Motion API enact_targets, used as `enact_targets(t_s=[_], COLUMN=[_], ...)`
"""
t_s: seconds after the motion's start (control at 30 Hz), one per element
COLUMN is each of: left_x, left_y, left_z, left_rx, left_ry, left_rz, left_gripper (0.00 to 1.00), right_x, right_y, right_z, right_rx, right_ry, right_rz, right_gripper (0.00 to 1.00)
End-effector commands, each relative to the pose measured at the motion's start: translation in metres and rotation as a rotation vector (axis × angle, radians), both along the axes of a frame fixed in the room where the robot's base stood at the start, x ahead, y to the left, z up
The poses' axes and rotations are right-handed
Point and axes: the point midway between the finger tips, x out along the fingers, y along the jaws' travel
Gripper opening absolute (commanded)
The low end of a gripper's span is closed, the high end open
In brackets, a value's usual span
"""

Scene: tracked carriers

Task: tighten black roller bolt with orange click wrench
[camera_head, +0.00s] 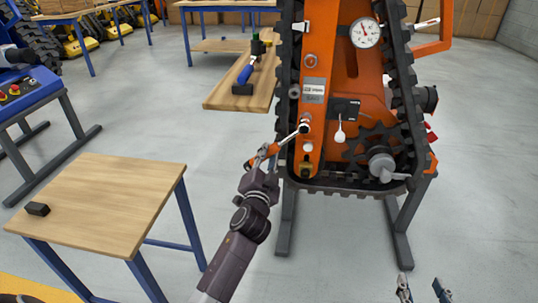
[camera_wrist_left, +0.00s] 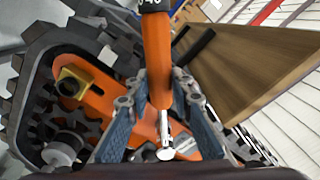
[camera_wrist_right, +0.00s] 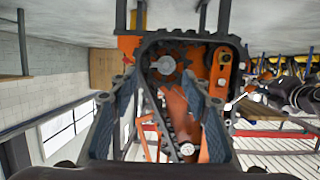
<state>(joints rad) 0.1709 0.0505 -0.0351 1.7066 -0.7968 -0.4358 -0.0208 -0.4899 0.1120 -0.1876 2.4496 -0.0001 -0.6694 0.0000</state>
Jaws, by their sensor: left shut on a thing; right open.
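The orange click wrench (camera_head: 270,152) is in my left gripper (camera_head: 266,166), which is shut on its orange handle. In the left wrist view the handle (camera_wrist_left: 158,60) runs between the two fingers, with a bright metal part below. The wrench's metal head (camera_head: 303,128) reaches up and right to the orange side plate of the tracked carrier (camera_head: 313,95). The black roller bolt cannot be made out clearly; the wrench head covers that spot, and whether it is seated I cannot tell. My right gripper (camera_head: 424,290) is open and empty at the bottom right, away from the carrier.
A wooden shelf (camera_head: 225,97) left of the carrier holds a blue-handled tool (camera_head: 246,73). A wooden table (camera_head: 105,195) at the left bears a small black block (camera_head: 37,209). A dial gauge (camera_head: 365,32) sits high on the carrier. The floor before my right gripper is clear.

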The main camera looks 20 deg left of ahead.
Motion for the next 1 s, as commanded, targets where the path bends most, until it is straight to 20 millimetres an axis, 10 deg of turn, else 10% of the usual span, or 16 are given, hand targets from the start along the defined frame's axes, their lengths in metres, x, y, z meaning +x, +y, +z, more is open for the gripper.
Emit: enact_targets(t_s=[1.0], left_x=[-0.001], left_y=[0.006], left_z=[0.01], left_rx=[0.068], left_ry=[0.013], left_rz=[0.001], left_gripper=[0.0], right_x=[-0.032], right_y=[-0.017], right_z=[-0.052], right_rx=[-0.063], right_ry=[0.256], right_rz=[-0.022], right_gripper=[0.44])
